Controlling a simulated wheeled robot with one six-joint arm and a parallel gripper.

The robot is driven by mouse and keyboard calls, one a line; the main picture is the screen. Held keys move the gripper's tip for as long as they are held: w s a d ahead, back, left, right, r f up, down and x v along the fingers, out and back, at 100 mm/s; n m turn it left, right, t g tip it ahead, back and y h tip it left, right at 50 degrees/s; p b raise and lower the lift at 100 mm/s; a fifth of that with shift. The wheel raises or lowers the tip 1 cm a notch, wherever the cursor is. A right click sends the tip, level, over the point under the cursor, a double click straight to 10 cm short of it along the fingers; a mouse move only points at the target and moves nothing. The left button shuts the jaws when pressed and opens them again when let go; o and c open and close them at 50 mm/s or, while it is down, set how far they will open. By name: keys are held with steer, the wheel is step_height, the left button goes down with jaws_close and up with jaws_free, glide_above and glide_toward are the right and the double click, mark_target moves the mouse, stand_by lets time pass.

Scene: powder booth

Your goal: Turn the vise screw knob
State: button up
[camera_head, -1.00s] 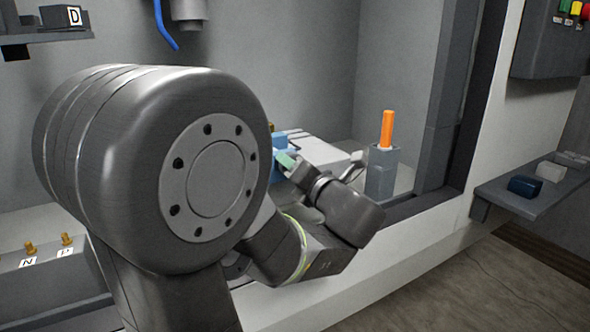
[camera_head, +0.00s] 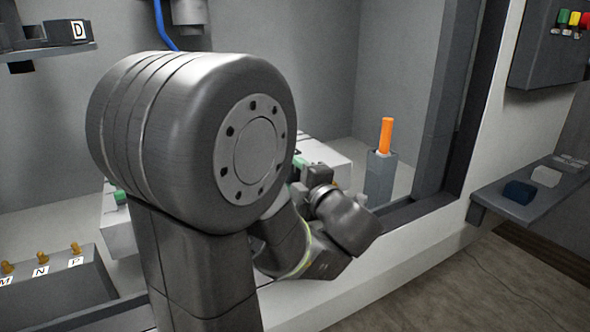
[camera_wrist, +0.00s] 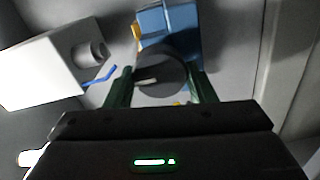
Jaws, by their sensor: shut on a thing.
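The vise screw knob (camera_wrist: 160,75) is a dark round disc with a pale mark on its face, seen in the wrist view. It sits between the two green fingers of my gripper (camera_wrist: 162,86), which is shut on it. The blue vise body (camera_wrist: 167,20) shows just behind the knob. In the head view my gripper (camera_head: 302,175) is partly covered by my own arm, with one green finger showing. The knob and the blue body are hidden there.
An orange handle (camera_head: 387,135) stands upright in a grey holder (camera_head: 380,178) right of my gripper. Brass pegs (camera_head: 41,257) with letter labels stand at lower left. A shelf (camera_head: 500,205) with blue and white blocks is at right. A booth post rises between.

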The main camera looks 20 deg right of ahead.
steer(key=shift+m+p, duration=0.75)
steer(key=shift+m, duration=0.75)
steer(key=o, duration=1)
steer(key=s, duration=0.9)
steer(key=s+d, duration=0.1)
steer(key=s, duration=0.3)
steer(key=shift+s, duration=0.4)
steer(key=shift+w, duration=0.15)
steer(key=shift+w+a, duration=0.15)
steer(key=shift+w, duration=2.05)
steer(key=shift+w+a, duration=0.15)
steer(key=shift+w, duration=2.05)
steer(key=shift+w+a, duration=0.15)
steer(key=shift+w, duration=2.05)
